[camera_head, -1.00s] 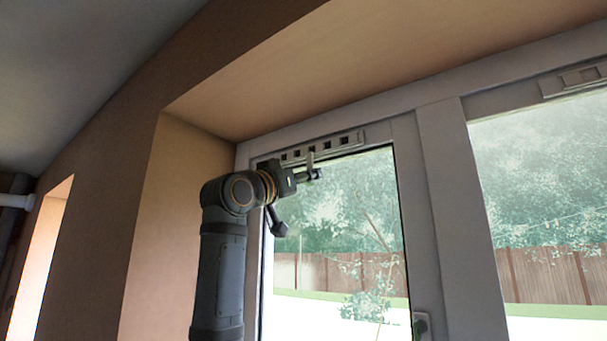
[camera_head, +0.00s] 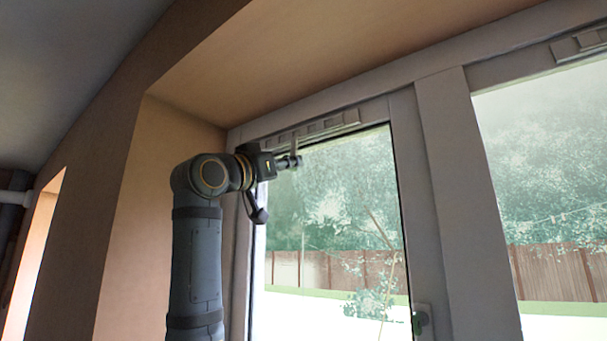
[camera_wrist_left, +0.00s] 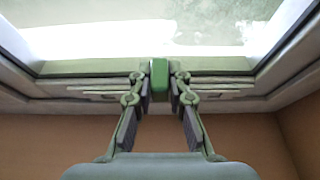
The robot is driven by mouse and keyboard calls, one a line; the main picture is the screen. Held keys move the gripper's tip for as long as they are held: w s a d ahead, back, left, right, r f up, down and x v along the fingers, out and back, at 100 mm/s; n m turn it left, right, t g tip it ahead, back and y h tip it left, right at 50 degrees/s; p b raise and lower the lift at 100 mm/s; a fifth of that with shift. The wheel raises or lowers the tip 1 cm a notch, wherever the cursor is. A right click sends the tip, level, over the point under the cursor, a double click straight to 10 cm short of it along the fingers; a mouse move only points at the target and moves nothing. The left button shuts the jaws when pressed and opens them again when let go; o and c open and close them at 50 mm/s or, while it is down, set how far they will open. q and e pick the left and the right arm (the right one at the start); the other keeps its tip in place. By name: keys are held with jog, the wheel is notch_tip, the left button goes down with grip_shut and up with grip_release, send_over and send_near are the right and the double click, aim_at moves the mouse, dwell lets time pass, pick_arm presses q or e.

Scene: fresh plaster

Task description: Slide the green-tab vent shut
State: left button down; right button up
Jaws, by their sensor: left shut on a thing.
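The vent (camera_head: 335,122) is a pale strip along the top of the left window sash in the head view. The vent strip (camera_wrist_left: 215,87) runs to both sides behind the fingers. In the head view the tab is hidden by the gripper. My right gripper is not in view.
A second vent (camera_head: 580,44) sits atop the right window. A window handle (camera_head: 420,322) is low on the left sash. The plaster reveal (camera_head: 165,170) stands close to the left of my arm, and its sloping top (camera_head: 330,60) is above.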

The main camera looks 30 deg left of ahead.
pick_arm(q)
jog(key=shift+a, duration=0.25)
jog(key=shift+d+r, duration=0.1)
jog(key=shift+d, duration=0.1)
jog(key=shift+s, duration=0.1)
jog(key=c, duration=1.5)
grip_release()
jog(key=shift+a, duration=0.1)
jog(key=shift+o, duration=1.1)
jog(key=shift+a, duration=0.1)
jog(key=shift+s+a, duration=0.1)
jog(key=shift+s, duration=0.1)
jog(key=shift+s+f, duration=0.3)
jog(key=shift+s, duration=0.05)
jog(key=v, duration=1.1)
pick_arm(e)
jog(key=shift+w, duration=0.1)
pick_arm(q)
jog(key=shift+r, duration=0.1)
